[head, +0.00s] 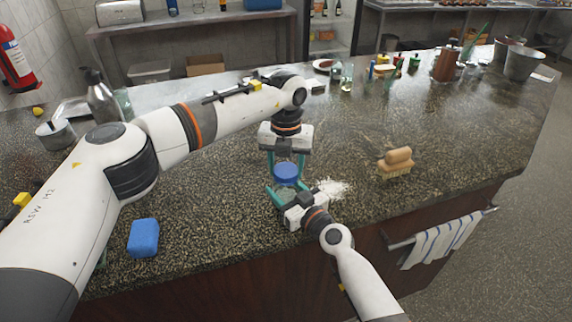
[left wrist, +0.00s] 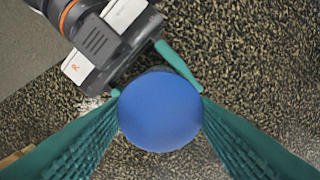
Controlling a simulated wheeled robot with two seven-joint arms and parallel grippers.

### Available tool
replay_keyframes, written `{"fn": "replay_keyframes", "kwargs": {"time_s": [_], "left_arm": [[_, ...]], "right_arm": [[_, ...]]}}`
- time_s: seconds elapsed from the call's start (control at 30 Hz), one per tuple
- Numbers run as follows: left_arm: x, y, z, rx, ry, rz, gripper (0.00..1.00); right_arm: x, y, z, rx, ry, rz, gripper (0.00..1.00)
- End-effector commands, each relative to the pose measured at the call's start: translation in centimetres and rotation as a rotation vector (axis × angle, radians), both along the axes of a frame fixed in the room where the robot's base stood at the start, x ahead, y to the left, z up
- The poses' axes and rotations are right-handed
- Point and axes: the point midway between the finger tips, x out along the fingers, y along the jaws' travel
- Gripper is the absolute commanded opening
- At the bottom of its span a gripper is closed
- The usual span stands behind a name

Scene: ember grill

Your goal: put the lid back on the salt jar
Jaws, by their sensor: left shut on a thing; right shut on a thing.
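The blue round lid (head: 286,171) is between the teal fingers of my left gripper (head: 286,176), which comes down from above and is shut on it. In the left wrist view the lid (left wrist: 160,112) fills the middle, seen from the top. My right gripper (head: 283,193) is low over the counter, just below the lid, with its fingers around the salt jar (head: 286,189). The lid and the fingers hide most of the jar. The right gripper also shows behind the lid in the left wrist view (left wrist: 157,76). I cannot tell whether the lid touches the jar's rim.
Spilled white salt (head: 333,187) lies on the speckled counter (head: 225,225) right of the jar. A wooden brush (head: 397,162) is farther right, and a blue sponge (head: 143,237) lies near the front left. A metal bottle (head: 101,100) and a pot (head: 56,134) stand behind my left arm.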

Motion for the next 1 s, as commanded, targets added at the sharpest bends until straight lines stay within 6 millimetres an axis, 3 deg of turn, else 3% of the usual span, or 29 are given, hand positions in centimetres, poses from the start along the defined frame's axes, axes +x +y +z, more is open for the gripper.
{"fn": "replay_keyframes", "kwargs": {"time_s": [0.7,0.83,0.97,1.0], "left_arm": [[0.13,0.07,-0.05,0.001,-0.001,-1.685,0.25],[0.14,0.08,-0.05,0.001,-0.001,-1.898,0.25],[0.16,0.09,-0.05,0.001,-0.001,-1.883,0.25],[0.17,0.09,-0.04,0.001,-0.001,-1.883,0.55]], "right_arm": [[-0.01,0.0,0.01,0.0,0.0,0.0,0.0],[-0.03,0.0,0.01,0.0,0.0,0.0,0.0],[-0.03,0.01,0.01,0.0,0.0,0.001,0.0],[-0.03,0.01,0.01,0.0,0.0,0.001,0.0]]}}
